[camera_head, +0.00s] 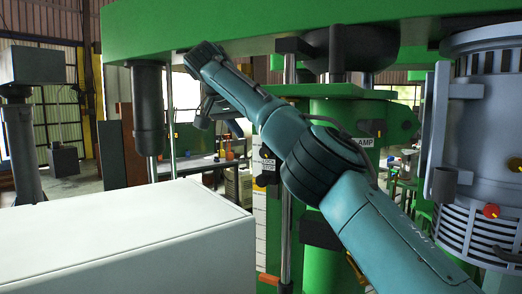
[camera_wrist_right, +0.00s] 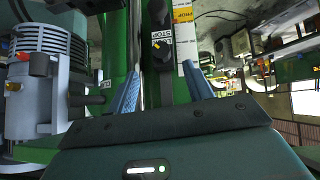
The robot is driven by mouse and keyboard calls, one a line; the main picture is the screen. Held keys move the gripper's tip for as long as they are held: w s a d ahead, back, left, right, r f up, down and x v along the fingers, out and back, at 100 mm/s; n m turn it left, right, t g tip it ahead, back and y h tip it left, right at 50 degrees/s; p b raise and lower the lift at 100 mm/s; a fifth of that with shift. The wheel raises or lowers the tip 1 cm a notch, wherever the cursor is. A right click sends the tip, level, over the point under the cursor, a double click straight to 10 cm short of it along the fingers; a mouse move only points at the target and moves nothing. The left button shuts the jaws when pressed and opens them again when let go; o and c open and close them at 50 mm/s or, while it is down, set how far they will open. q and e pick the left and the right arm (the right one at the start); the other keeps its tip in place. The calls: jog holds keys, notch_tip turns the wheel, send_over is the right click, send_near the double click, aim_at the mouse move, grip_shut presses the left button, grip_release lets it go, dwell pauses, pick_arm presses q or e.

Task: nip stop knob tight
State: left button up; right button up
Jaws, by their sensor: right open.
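The right wrist view shows a black stop block (camera_wrist_right: 163,59) on a green column, beside a black and white label reading LOW STOP (camera_wrist_right: 161,40). A dark knob-like part (camera_wrist_right: 159,10) sits higher up. Which part is the stop knob itself is hard to tell. In the head view, a small black stop part (camera_head: 265,179) shows left of my right forearm. My left gripper is out of view.
A large white box (camera_head: 130,240) fills the lower left. The green machine beam (camera_head: 270,22) runs overhead. A grey finned motor (camera_head: 480,130) stands at the right. A vertical steel rod (camera_head: 286,240) stands by the green column (camera_head: 325,265). A yellow label strip (camera_wrist_right: 183,14) is near the stop.

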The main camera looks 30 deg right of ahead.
aim_at(264, 152)
jog(key=p+x, duration=0.1)
jog(key=x, duration=0.6)
jog(key=shift+w+d+f, duration=0.1)
jog(key=shift+d, duration=0.1)
jog(key=shift+w+d+f, duration=0.15)
jog(key=shift+d+f, duration=0.1)
jog(key=shift+f, duration=0.1)
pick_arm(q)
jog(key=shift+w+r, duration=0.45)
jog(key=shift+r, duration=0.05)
